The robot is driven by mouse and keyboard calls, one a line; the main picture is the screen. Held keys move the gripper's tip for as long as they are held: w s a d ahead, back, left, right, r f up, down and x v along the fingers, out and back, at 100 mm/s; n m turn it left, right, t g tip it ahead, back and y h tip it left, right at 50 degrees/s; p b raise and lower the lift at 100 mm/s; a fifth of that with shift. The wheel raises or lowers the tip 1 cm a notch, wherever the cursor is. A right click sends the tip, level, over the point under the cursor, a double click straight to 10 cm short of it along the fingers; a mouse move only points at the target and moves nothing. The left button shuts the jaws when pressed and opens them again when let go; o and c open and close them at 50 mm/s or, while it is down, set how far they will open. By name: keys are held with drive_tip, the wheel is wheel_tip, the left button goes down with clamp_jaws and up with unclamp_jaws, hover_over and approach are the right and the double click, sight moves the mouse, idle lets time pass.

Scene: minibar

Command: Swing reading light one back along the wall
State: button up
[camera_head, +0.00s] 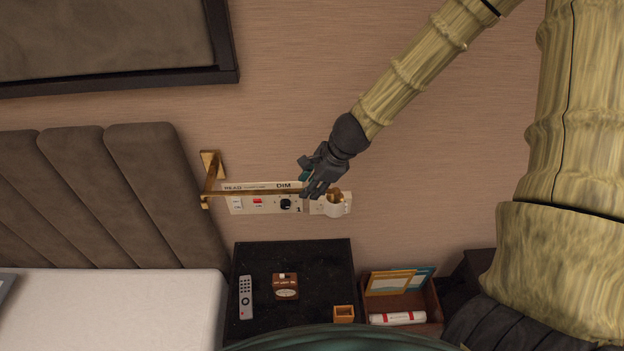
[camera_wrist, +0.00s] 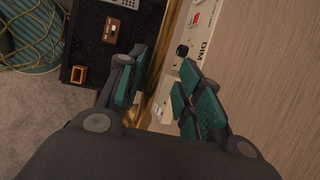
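The reading light is a thin brass arm (camera_head: 250,192) on a brass wall bracket (camera_head: 209,163). It runs to the right, in front of the switch panel, and ends by a small cream and brass head (camera_head: 334,208). My gripper (camera_head: 312,188) is at the arm's right end, just left of the head, and partly covers it. In the wrist view, my gripper's teal-padded fingers (camera_wrist: 160,92) are apart, and the brass arm (camera_wrist: 168,45) shows in the gap between them. I cannot tell whether either finger touches it.
The white switch panel (camera_head: 236,206) with a dimmer knob (camera_head: 286,204) lies close behind the light. Below are a black nightstand (camera_head: 262,256) with a remote (camera_head: 246,296), a brown box (camera_head: 285,287) and a small wooden cup (camera_head: 344,314). The padded headboard (camera_head: 150,200) stands left.

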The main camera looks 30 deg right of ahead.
drive_tip(key=v, duration=1.1)
drive_tip(key=shift+d+r, duration=0.15)
drive_tip(key=shift+r, duration=0.25)
drive_tip(key=shift+f, duration=0.1)
idle(0.4)
drive_tip(key=s+f+n+g+h, duration=0.15)
drive_tip(key=s+f+n, duration=0.25)
drive_tip(key=f, duration=0.4)
drive_tip(key=s+d+f+n+g+h, duration=0.1)
drive_tip(key=s+f+n+h, duration=0.1)
drive_tip(key=s+f+n, duration=0.4)
drive_tip(key=s+f+n+g+h, duration=0.1)
drive_tip(key=s+f+n, duration=0.15)
drive_tip(key=f, duration=0.65)
drive_tip(key=s+a+f+n+y, duration=0.1)
drive_tip(key=s+a+f+n, duration=0.35)
drive_tip(key=s+f, duration=0.2)
drive_tip(key=s+a+f+n, duration=0.4)
drive_tip(key=s+f+n, duration=0.15)
drive_tip(key=s, duration=0.25)
wheel_tip(320, 180, down, 16)
drive_tip(key=b, duration=1.5)
drive_tip(key=shift+w+r+m, duration=0.25)
drive_tip(key=shift+w+m, duration=0.05)
drive_tip(key=shift+m, duration=0.15)
